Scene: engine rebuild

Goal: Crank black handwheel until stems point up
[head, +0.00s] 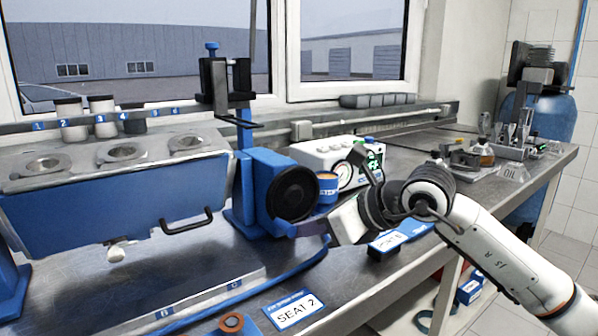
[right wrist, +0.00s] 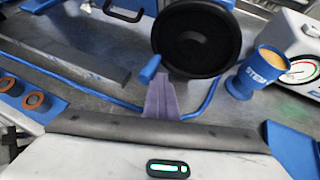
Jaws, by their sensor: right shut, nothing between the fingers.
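The black handwheel (head: 292,193) faces out from a blue gearbox (head: 258,180) at the right end of the tilting stand; it also shows in the right wrist view (right wrist: 196,38). Its blue crank knob (right wrist: 150,68) sits at the wheel's lower rim. My right gripper (head: 314,243) is shut and empty, its purple fingertips (right wrist: 160,84) close by the knob; I cannot tell whether they touch. The cylinder head (head: 80,163) lies on the blue cradle (head: 118,205) with round ports facing up. A pale stub (head: 117,251) points down beneath it. My left gripper is out of view.
A blue cup (head: 327,188) and a white gauge box (head: 335,155) stand right behind the wheel. A black handle (head: 187,221) juts from the cradle. A SEAT 2 label (head: 291,309) lies in front. Jars (head: 102,115) stand behind the head.

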